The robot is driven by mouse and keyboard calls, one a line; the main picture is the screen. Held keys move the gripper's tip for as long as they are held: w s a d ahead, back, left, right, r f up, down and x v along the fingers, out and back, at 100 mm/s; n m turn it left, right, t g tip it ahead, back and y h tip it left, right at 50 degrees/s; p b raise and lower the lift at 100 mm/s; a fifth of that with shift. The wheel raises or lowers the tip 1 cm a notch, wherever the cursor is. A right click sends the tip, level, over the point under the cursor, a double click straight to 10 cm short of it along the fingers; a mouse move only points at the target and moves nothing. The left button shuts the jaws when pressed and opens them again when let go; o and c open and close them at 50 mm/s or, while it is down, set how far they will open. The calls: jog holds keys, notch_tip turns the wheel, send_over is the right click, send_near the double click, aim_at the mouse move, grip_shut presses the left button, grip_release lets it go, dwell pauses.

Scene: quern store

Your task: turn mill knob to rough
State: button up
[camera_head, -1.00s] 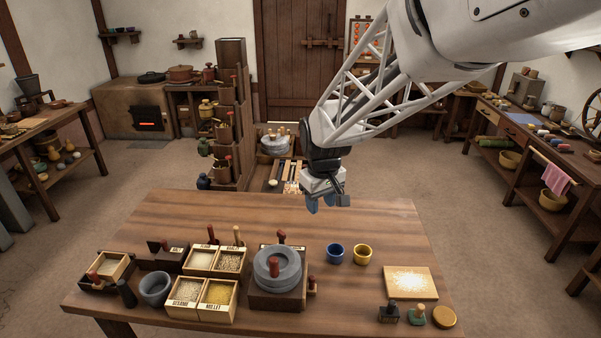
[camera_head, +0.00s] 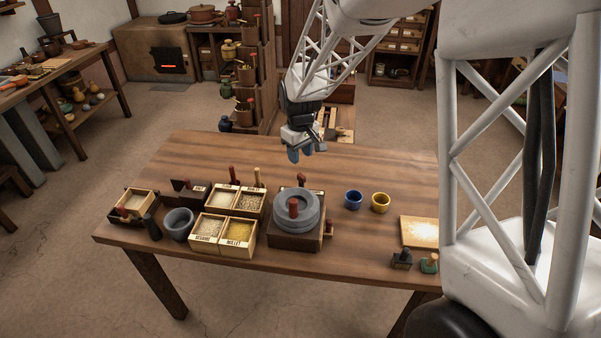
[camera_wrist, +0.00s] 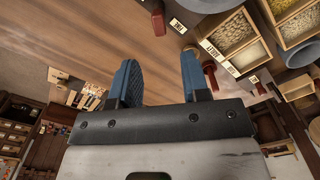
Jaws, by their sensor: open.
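The mill, grey round stones (camera_head: 296,223) on a dark wooden base (camera_head: 285,240), stands on the table. A red handle (camera_head: 294,207) rises from its top stone. A red knob (camera_head: 301,180) stands at the back beside a pale label plate, and another red knob (camera_head: 329,228) sticks out of the right side. I cannot read the plate or tell any setting. In the wrist view, a red knob (camera_wrist: 157,22) shows at the top edge beside a pale plate (camera_wrist: 178,26). My gripper (camera_head: 301,151) is open and empty, above the table's far part, behind and apart from the mill.
Several labelled grain boxes (camera_head: 238,226) with upright handles behind them stand left of the mill, beside a grey bowl (camera_head: 179,224). The table's far part (camera_head: 230,155) is bare.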

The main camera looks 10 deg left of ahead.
aim_at(301, 174)
jog(key=shift+f, duration=3.9)
jog(key=shift+c, duration=0.4)
grip_shut()
